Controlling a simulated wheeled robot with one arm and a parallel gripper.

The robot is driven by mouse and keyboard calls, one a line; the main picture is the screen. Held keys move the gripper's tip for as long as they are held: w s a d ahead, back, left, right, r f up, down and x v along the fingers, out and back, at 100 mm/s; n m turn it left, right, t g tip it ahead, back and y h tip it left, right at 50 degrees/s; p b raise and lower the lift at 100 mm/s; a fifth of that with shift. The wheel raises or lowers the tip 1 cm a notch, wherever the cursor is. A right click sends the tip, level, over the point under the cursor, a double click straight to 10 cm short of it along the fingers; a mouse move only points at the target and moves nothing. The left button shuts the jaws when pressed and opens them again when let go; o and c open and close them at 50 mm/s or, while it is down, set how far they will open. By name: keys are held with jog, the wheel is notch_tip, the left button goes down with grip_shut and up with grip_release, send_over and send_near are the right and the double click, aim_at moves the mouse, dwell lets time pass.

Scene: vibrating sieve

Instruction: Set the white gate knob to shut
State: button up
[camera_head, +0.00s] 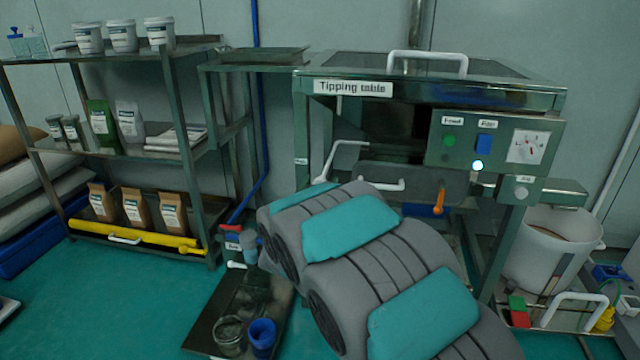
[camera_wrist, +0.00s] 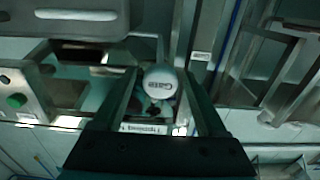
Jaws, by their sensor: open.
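A round white knob (camera_wrist: 160,82) with dark lettering, which seems to read "Gate", shows in the wrist view. It appears between the two dark fingers of my gripper (camera_wrist: 161,76), which are apart. I cannot tell how far the knob is from the fingertips, and I see no contact. In the head view my grey and teal arm reaches to the tipping table (camera_head: 340,88), and it hides my gripper. I cannot make out the gate knob there. The knob's setting is not clear.
The control panel (camera_head: 495,140) has green and blue buttons, a lit lamp and a dial. An orange lever (camera_head: 439,201) and white handle (camera_head: 382,185) sit below. A shelf rack (camera_head: 180,150) stands left, a white bucket (camera_head: 550,245) right. A dark tray (camera_head: 225,310) lies beside my arm.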

grip_shut()
dwell(0.6)
jog(key=shift+f, duration=0.1)
dwell(0.7)
